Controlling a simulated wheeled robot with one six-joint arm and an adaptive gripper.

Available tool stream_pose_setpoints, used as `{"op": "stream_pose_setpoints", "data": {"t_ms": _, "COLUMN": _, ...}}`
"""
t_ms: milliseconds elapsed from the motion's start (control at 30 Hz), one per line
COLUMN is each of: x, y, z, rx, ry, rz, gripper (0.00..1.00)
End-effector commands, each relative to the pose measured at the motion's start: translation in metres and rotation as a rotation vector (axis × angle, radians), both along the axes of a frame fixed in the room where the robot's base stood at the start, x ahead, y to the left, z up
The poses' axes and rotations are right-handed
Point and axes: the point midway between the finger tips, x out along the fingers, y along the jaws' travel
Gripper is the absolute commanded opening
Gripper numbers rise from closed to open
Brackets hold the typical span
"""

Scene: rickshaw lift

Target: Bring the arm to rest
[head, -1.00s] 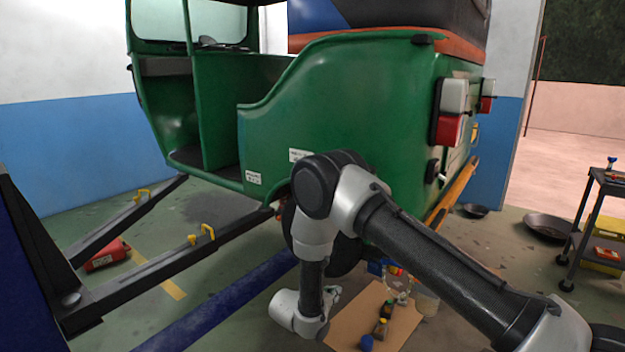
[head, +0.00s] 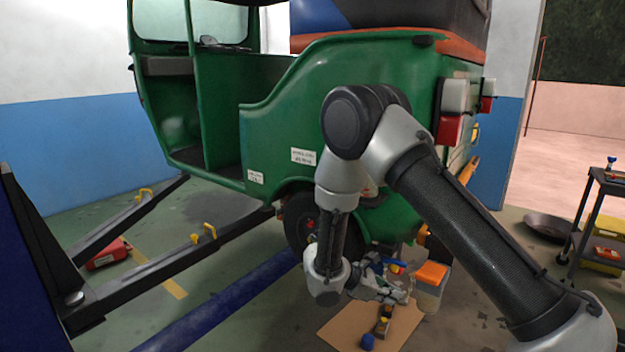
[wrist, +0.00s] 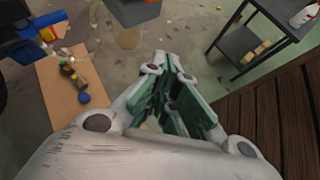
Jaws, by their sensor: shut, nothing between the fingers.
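My arm is raised in front of the green rickshaw (head: 300,115), its forearm hanging down beside the rear wheel. My gripper (head: 400,291) shows at the end of the forearm in the head view, above the brown cardboard sheet. In the wrist view my gripper (wrist: 168,62) has its green-lined fingers brought together at the tips, with nothing between them. The gripper touches nothing that I can make out.
The cardboard sheet (head: 340,330) holds small bottles and tools; it also shows in the wrist view (wrist: 60,105). An orange-lidded container (head: 430,285) stands close by. Lift arms (head: 160,245) reach under the rickshaw. A trolley (head: 598,215) and a black pan (head: 547,228) are at right.

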Motion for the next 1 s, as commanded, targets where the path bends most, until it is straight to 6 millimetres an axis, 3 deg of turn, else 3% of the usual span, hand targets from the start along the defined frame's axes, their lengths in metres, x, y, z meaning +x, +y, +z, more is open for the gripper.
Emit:
{"op": "stream_pose_setpoints", "data": {"t_ms": 200, "x": -0.051, "y": -0.049, "z": 0.095, "rx": 0.186, "ry": -0.126, "rz": -0.408, "gripper": 0.00}}
{"op": "stream_pose_setpoints", "data": {"t_ms": 400, "x": -0.112, "y": -0.082, "z": 0.169, "rx": 0.409, "ry": -0.259, "rz": -0.776, "gripper": 0.00}}
{"op": "stream_pose_setpoints", "data": {"t_ms": 800, "x": -0.216, "y": -0.113, "z": 0.268, "rx": 0.905, "ry": -0.566, "rz": -1.276, "gripper": 0.00}}
{"op": "stream_pose_setpoints", "data": {"t_ms": 1000, "x": -0.245, "y": -0.133, "z": 0.307, "rx": 1.087, "ry": -0.765, "rz": -1.331, "gripper": 0.00}}
